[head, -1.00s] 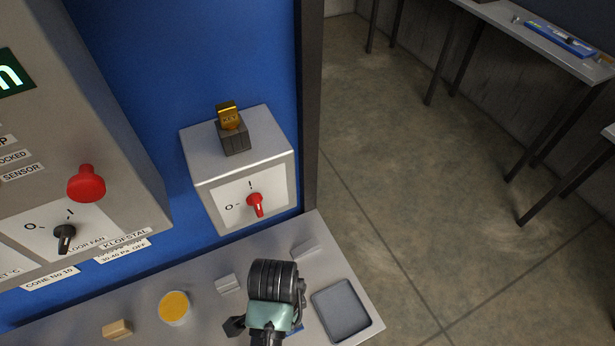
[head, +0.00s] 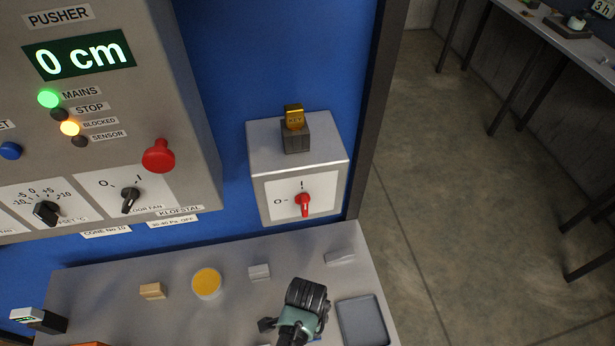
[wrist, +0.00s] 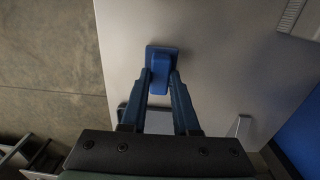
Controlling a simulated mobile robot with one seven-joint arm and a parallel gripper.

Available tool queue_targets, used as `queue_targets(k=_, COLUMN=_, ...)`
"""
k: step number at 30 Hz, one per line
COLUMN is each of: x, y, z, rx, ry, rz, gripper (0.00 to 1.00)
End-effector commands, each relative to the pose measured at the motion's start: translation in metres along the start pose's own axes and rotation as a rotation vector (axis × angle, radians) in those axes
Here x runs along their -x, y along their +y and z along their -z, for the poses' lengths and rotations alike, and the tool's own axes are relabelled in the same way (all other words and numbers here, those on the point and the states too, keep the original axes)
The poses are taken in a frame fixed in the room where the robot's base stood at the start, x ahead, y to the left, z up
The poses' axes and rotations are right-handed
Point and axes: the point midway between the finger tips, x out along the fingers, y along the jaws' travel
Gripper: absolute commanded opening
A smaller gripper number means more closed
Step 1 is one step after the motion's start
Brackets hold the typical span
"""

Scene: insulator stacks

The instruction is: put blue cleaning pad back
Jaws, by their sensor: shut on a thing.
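A small blue cleaning pad (wrist: 161,58) is between the fingertips of my gripper (wrist: 161,82) in the wrist view. The fingers are shut on it, one at each side, above or at the grey bench top; I cannot tell whether it touches. In the head view my wrist shows at the bottom, over the bench (head: 225,285), just left of a shallow grey tray (head: 362,322). There the fingertips and most or all of the pad are hidden.
On the bench are a yellow-topped round tub (head: 206,283), a tan block (head: 152,291) and two grey pieces (head: 259,272) (head: 341,257). Behind stand a switch box with a red knob (head: 304,203) and a control panel (head: 80,60). Floor lies to the right.

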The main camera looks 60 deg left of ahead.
Motion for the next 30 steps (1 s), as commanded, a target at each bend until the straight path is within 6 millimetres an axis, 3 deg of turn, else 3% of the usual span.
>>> queue_targets(k=12, x=-0.006, y=-0.001, z=0.0, rx=-0.001, ry=0.001, rz=0.001, gripper=0.0)
queue_targets(k=13, x=-0.005, y=-0.001, z=0.0, rx=0.0, ry=0.001, rz=0.001, gripper=0.34)
queue_targets(k=17, x=-0.005, y=-0.001, z=0.0, rx=0.0, ry=0.001, rz=0.001, gripper=0.58)
queue_targets(k=30, x=0.005, y=-0.001, z=0.001, rx=-0.001, ry=0.001, rz=0.002, gripper=0.59)
